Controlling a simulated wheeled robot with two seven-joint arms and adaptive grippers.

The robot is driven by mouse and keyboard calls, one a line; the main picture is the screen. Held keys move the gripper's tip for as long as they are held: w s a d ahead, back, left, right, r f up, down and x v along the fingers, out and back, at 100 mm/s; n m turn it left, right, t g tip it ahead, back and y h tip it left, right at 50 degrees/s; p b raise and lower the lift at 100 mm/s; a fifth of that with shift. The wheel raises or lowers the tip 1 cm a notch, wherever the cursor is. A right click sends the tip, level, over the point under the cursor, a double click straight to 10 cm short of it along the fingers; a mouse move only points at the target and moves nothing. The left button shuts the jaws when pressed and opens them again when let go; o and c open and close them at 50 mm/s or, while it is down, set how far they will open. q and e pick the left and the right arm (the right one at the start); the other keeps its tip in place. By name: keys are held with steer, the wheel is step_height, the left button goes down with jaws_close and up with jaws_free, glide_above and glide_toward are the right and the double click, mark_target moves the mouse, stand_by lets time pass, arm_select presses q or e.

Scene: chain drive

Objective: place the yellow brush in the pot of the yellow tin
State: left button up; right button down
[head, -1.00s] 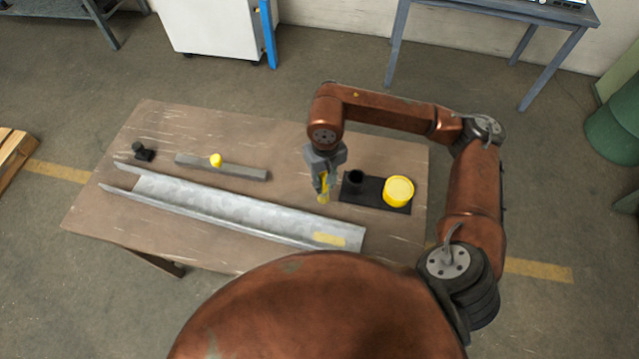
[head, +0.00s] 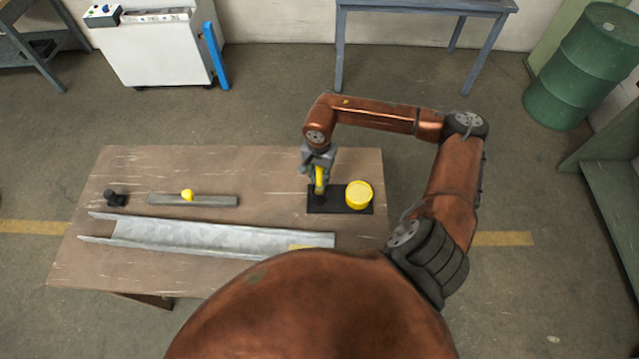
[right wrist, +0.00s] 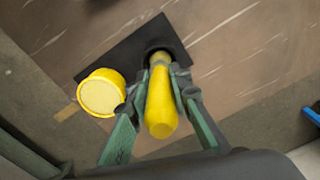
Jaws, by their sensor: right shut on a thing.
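My right gripper (head: 318,178) is shut on the yellow brush (head: 320,181). In the right wrist view the fingers (right wrist: 160,90) grip the brush's yellow handle (right wrist: 161,105) from both sides. The brush's far end is at the dark pot (right wrist: 154,50), with part of the pot's rim showing around it. I cannot tell how deep the end is. The yellow tin (head: 358,194) stands on the same black base (head: 345,209), just right of the pot in the head view; it also shows in the right wrist view (right wrist: 101,93). My left gripper is out of view.
A long metal channel (head: 200,237) lies along the table's near side. Behind it lies a grey bar (head: 215,201) with a small yellow piece (head: 187,195) on it. A small black part (head: 115,199) is at the far left. The table's back middle (head: 235,165) is bare.

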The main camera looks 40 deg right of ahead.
mark_target(319, 185)
steer(key=shift+a+f, duration=0.1)
steer(key=shift+f, duration=0.5)
step_height(319, 185, down, 3)
steer(key=shift+r+p, duration=0.1)
steer(key=shift+p, duration=0.4)
steer(key=shift+f, duration=0.2)
steer(key=c, duration=1.8)
jaws_free()
steer(key=shift+o, duration=0.2)
steer(key=shift+r, duration=0.1)
